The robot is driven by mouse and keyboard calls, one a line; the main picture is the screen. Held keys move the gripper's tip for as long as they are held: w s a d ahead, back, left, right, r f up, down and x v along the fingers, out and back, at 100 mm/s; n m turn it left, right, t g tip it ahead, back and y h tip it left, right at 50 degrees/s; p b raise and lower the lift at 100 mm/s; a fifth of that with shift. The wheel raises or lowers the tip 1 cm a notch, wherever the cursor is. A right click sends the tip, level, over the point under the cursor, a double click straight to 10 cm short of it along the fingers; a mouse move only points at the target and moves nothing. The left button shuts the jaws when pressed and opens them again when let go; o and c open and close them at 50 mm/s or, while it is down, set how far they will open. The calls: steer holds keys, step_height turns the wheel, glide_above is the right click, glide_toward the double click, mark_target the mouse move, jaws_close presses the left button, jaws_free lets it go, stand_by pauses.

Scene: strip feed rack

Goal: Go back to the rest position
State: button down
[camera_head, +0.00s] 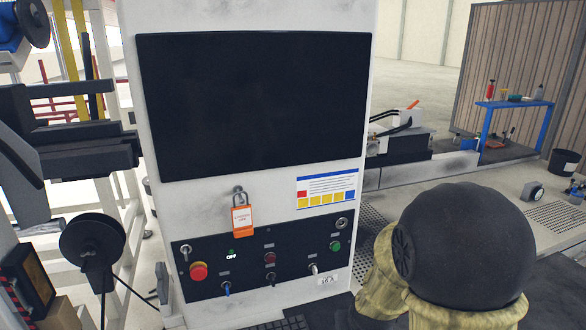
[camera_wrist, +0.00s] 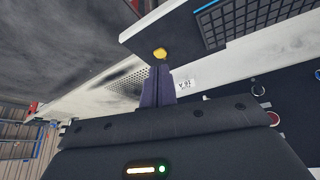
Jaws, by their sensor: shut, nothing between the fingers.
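My gripper (camera_wrist: 158,80) shows in the wrist view with its two dark fingers together, shut and empty. A round yellow spot (camera_wrist: 160,54) shows just beyond the fingertips; I cannot tell whether they touch it. In the head view the gripper is hidden or out of frame. The white control cabinet (camera_head: 250,15) stands ahead, with a dark screen (camera_head: 255,100) and a black control panel (camera_head: 215,255). A padlock with an orange tag (camera_head: 242,220) hangs below the screen.
A keyboard (camera_wrist: 250,22) shows close by in the wrist view. A black reel (camera_head: 92,250) stands left of the cabinet. A blue table (camera_head: 515,104) stands far right.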

steer(key=s+r+g, duration=0.2)
steer(key=s+r, duration=0.1)
steer(key=s, duration=0.7)
steer(key=shift+s+d+r+g, duration=0.35)
steer(key=shift+d+r+g, duration=0.05)
stand_by(0.4)
